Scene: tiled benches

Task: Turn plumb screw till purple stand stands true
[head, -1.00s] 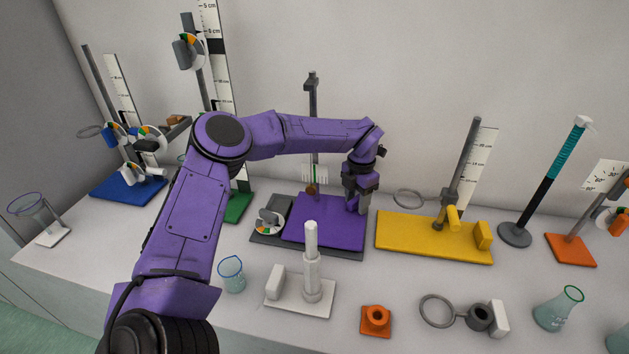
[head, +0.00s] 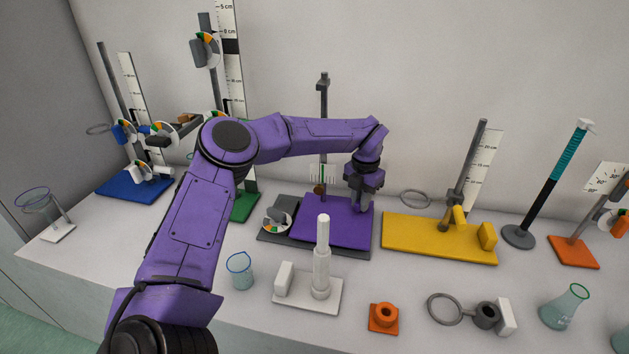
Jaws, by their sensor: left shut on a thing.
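The purple stand has a purple plate (head: 328,232) on a dark grey base (head: 350,253) in the middle of the bench. Its grey post (head: 324,115) looks close to upright, with a small white scale card (head: 322,174) and a brown plumb bob (head: 319,189) low beside it. I cannot read the bob against the scale. My left gripper (head: 362,208) points down at the plate's back right corner, shut on what seems to be the plumb screw. The fingers hide the screw. My right gripper is not in view.
A grey dial piece (head: 275,222) sits at the base's left. A yellow stand (head: 420,238) is close on the right. In front are a white stand (head: 300,292), a beaker (head: 240,271) and an orange block (head: 384,318). A green stand (head: 245,204) is behind my forearm.

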